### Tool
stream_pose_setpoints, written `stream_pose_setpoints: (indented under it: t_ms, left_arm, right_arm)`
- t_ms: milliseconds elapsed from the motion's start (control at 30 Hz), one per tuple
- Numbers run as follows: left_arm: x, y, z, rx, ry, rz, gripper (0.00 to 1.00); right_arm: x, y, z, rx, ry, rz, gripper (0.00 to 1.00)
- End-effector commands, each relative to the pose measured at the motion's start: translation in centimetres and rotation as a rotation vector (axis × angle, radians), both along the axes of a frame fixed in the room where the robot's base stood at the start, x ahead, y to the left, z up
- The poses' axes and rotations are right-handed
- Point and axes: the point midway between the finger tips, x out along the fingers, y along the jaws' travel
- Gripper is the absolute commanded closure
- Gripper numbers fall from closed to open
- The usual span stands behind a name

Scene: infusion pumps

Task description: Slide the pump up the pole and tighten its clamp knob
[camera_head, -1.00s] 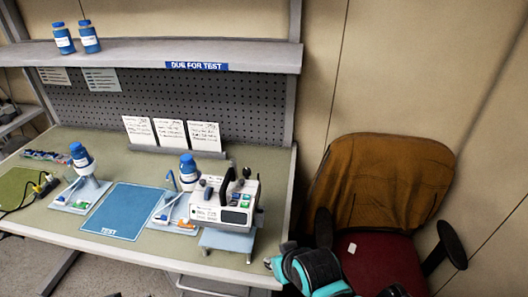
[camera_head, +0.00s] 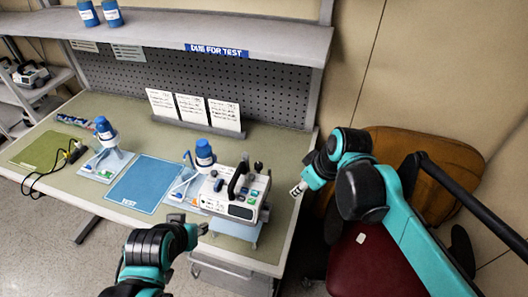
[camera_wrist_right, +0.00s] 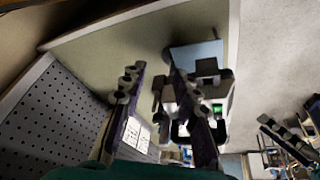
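A white pump (camera_head: 240,212) with a black carry handle and dark screen stands on a light-blue stand at the front right of the bench. In the right wrist view the pump (camera_wrist_right: 218,108) shows partly behind my fingers. No pole or clamp knob can be made out clearly. My right gripper (camera_head: 299,188) is to the right of the pump, apart from it; its fingers are spread and empty in the right wrist view (camera_wrist_right: 160,90). My left gripper (camera_head: 190,222) is low, in front and to the left of the pump, with its fingertips apart and nothing seen between them.
A blue test mat (camera_head: 146,184) lies left of the pump. A shelf (camera_head: 230,42) overhangs the back of the bench. A chair (camera_head: 375,255) with a red seat is at the right, under my right arm.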

Motion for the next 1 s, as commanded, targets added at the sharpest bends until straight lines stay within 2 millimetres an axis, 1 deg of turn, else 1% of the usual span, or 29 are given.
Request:
stream_pose_setpoints:
  t_ms: [33,100,200,300,433,533,633,900,1000]
  left_arm:
    - [0.0,0.0,1.9,0.0,0.0,0.0,0.62]
    - [0.0,0.0,3.6,0.0,0.0,0.0,0.62]
    - [0.0,0.0,5.7,0.0,0.0,0.0,0.62]
    - [0.0,0.0,7.1,0.0,0.0,0.0,0.62]
    - [0.0,0.0,8.1,0.0,0.0,0.0,0.62]
    - [0.0,0.0,8.3,0.0,0.0,0.0,0.62]
    - [0.0,0.0,8.0,0.0,0.0,0.0,0.62]
    - [0.0,0.0,7.4,0.0,0.0,0.0,0.62]
    - [0.0,0.0,7.3,0.0,0.0,0.0,0.62]
  right_arm:
    - [1.5,0.9,2.1,-0.002,0.015,0.079,0.7]
    - [3.4,2.4,3.7,-0.004,0.036,0.218,0.7]
    - [6.0,4.5,5.5,0.004,0.055,0.418,0.7]
    - [7.9,6.2,6.3,0.016,0.063,0.582,0.7]
    - [9.2,7.5,6.7,0.031,0.062,0.718,0.7]
    - [9.7,8.0,6.5,0.038,0.06,0.763,0.7]
    - [9.8,8.4,5.6,0.039,0.059,0.775,0.7]
    - [9.8,10.1,1.5,0.039,0.06,0.773,0.7]
    - [9.9,10.5,0.3,0.039,0.059,0.771,0.7]
